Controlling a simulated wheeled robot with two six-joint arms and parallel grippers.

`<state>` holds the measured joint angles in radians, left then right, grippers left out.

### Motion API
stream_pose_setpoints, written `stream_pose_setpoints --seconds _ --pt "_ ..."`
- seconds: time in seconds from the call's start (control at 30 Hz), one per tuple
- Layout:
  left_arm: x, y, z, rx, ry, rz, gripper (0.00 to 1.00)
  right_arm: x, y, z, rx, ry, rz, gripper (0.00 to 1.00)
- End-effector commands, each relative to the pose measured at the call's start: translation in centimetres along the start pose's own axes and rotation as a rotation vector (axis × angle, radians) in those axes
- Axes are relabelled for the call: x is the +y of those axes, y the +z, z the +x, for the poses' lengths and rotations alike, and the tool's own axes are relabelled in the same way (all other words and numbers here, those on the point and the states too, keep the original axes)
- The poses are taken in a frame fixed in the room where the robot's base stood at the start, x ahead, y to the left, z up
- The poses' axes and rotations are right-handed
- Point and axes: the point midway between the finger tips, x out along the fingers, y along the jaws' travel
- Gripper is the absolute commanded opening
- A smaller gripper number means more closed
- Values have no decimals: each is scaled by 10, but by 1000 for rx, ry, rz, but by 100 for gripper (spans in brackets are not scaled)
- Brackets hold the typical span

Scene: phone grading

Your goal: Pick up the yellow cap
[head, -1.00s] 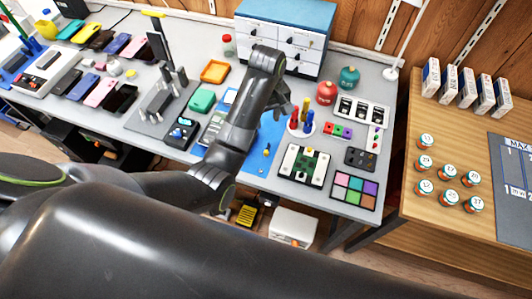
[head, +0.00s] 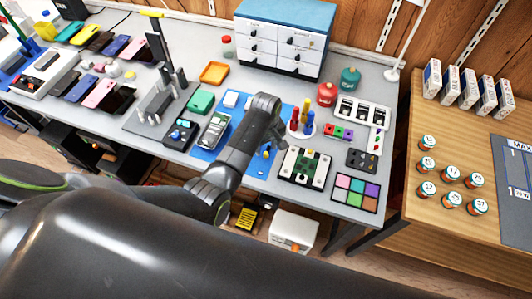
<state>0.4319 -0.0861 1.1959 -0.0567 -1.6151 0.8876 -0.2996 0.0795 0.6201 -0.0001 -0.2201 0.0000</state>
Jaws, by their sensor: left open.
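A small yellow piece (head: 266,154), perhaps the yellow cap, lies on the blue mat (head: 258,171) at the middle of the bench. It is too small to make out its shape. My left gripper (head: 279,140) is open, just above and to the right of the piece in the picture, over the mat's right side. I see nothing between its jaws; part of the mat is hidden behind my left arm. My right gripper is not in view.
The screwdriver stand (head: 301,131) is close to the gripper's right. A green circuit board (head: 305,167) lies in front right, and a phone (head: 214,130) lies left on the mat. The drawer cabinet (head: 282,45) stands behind. Red (head: 327,94) and teal (head: 349,78) containers stand back right.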

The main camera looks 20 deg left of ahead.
Motion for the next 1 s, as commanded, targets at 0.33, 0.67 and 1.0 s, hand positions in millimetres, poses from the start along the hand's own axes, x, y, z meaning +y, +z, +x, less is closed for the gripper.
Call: stream_pose_setpoints --seconds 0.33,0.67,1.0 --pt "-1 0 27 0 1 0 41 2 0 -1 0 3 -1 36" --pt "-1 0 26 1 1 0 22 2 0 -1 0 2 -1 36" --pt "-1 0 26 1 1 0 0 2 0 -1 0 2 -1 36"
